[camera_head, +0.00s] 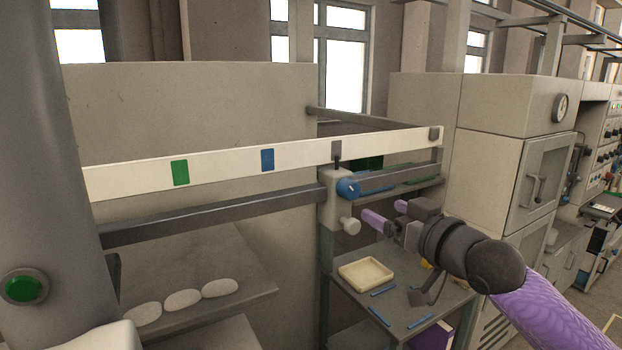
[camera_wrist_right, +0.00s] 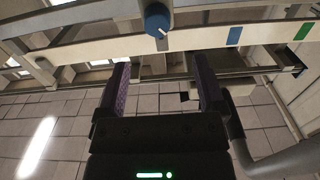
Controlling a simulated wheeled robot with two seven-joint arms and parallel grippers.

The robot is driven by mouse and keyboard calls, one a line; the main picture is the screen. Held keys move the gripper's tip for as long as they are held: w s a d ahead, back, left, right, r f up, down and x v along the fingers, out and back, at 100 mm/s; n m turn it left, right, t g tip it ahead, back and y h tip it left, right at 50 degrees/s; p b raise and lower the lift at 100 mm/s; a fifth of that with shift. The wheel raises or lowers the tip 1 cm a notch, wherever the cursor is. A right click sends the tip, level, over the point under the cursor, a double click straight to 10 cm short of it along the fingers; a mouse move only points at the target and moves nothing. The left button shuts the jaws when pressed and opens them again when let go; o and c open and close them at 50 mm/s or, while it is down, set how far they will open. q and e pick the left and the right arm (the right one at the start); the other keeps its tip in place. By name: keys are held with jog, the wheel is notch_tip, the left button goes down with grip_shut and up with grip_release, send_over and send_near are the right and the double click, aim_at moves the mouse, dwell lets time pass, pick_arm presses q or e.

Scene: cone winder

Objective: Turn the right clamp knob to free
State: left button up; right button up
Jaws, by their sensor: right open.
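A round blue knob (camera_head: 348,188) sits on the front of a beige clamp block (camera_head: 336,205) at the right end of the grey rail. A small pale mark shows on its face. A pale round knob (camera_head: 350,226) sticks out lower on the block. My right gripper (camera_head: 390,214) is open and empty, to the right of the blue knob and slightly below it, apart from it. My left gripper is out of view.
A white strip (camera_head: 220,168) with a green mark (camera_head: 180,172), a blue mark (camera_head: 267,160) and a grey pointer (camera_head: 337,151) runs above the grey rail (camera_head: 210,216). Below stands a shelf with a cream tray (camera_head: 366,274) and blue sticks. White rolls (camera_head: 182,299) lie lower left.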

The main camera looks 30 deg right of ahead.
aim_at(354, 193)
jog(key=w+p, duration=0.3)
jog(key=w, duration=0.5)
jog(key=shift+w+a+r, duration=0.1)
jog(key=shift+a, duration=0.05)
jog(key=shift+w+p, duration=0.3)
jog(key=shift+w, duration=0.15)
jog(key=shift+c, duration=0.3)
grip_shut()
